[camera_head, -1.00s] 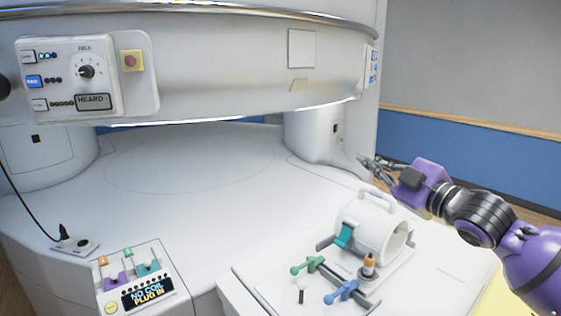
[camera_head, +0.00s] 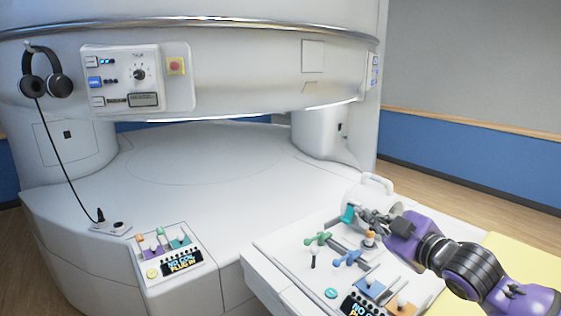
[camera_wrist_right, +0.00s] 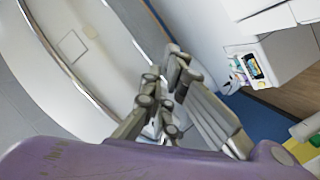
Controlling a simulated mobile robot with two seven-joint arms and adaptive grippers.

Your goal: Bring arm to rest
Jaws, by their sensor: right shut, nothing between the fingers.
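My right arm comes in from the lower right of the head view, with a purple wrist and dark joints. My right gripper (camera_head: 368,217) is shut and empty. In the head view it overlaps the white cylindrical coil (camera_head: 363,195) and hides part of it. I cannot tell whether it touches the coil. In the wrist view the right gripper's grey fingers (camera_wrist_right: 165,95) come together with nothing held. My left gripper is not in view.
The white magnet with its control panel (camera_head: 138,75) and hanging headphones (camera_head: 46,75) fills the back. Green (camera_head: 320,238) and blue (camera_head: 347,258) levers stand before the coil. The broad white table (camera_head: 205,165) is clear.

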